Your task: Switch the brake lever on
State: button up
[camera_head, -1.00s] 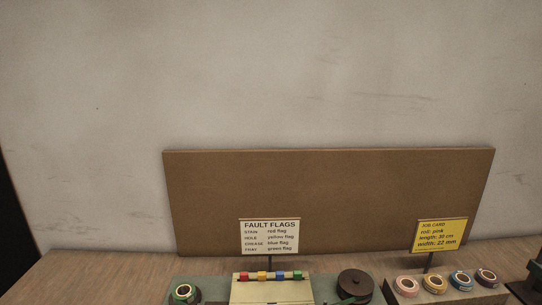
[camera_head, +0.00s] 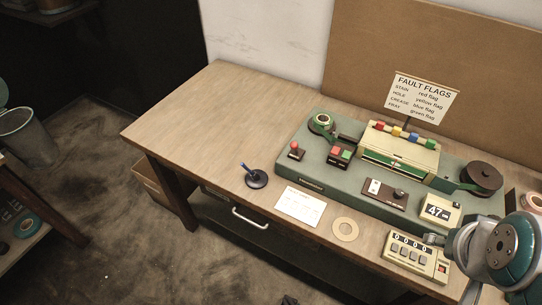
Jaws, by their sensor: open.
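A small lever with a red knob (camera_head: 295,149) stands upright on a dark base at the left end of the green winding machine (camera_head: 330,175). A switch plate (camera_head: 386,194) with a small pale switch and a dark knob sits at the machine's front. No label marks either one as the brake lever, and I cannot read the lever's on or off side. Part of my arm, grey and teal, shows at the lower right, beside the counter. I cannot make out my gripper's fingers in this view.
A blue-handled tool (camera_head: 255,177) on a round dark base, a white card (camera_head: 300,205) and a tan ring (camera_head: 345,229) lie in front of the machine. A counter (camera_head: 415,255) stands at the front right. The table's left part (camera_head: 200,115) is clear.

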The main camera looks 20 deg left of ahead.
aim_at(294, 145)
jog(key=k+j+u, duration=0.15)
jog(key=u, duration=0.35)
jog(key=i+l+u, duration=0.1)
jog(key=u, duration=0.3)
jog(key=i+l+u, duration=0.1)
jog(key=l+u, duration=0.3)
jog(key=j, duration=0.1)
